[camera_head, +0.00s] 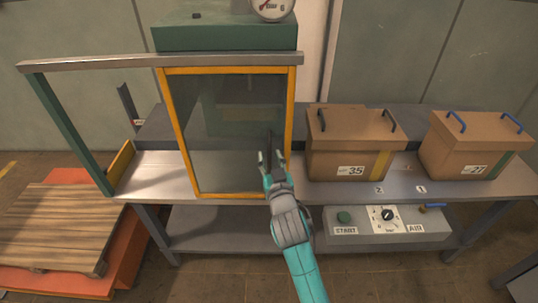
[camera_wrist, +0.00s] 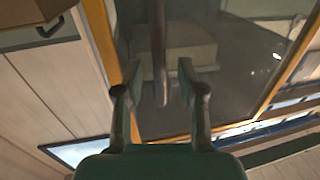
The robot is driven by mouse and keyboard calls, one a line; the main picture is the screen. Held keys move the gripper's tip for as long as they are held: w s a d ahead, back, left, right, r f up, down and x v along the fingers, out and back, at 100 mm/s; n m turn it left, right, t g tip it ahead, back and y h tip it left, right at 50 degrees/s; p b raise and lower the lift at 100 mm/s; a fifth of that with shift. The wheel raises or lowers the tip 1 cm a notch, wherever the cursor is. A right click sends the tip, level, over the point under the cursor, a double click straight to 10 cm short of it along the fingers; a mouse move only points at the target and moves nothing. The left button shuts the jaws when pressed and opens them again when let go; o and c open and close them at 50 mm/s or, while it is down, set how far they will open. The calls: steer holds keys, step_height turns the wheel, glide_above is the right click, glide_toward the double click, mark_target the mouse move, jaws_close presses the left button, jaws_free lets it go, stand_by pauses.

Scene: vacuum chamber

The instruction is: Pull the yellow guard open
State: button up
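The yellow guard (camera_head: 178,130) is a yellow-framed clear panel standing in front of the chamber on the bench. Its dark upright handle (camera_head: 269,146) is near the right side of the frame. My gripper (camera_head: 271,156) is at the lower part of this handle. In the wrist view, the handle (camera_wrist: 158,40) runs down into the gap between the two fingers of my gripper (camera_wrist: 157,68). The fingers are spread, with space visible on both sides of the handle. The guard's yellow frame (camera_wrist: 101,35) also shows there. The guard covers the front opening.
A grey rail (camera_head: 110,63) runs left from the guard's top to a green post (camera_head: 75,132). Two brown boxes (camera_head: 345,150) (camera_head: 465,150) stand on the bench at right. A control panel (camera_head: 385,225) is below them. Orange pallets with boards (camera_head: 50,225) lie at left.

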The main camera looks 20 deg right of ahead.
steer(key=shift+w+d, duration=0.15)
steer(key=shift+w, duration=0.75)
jaws_close()
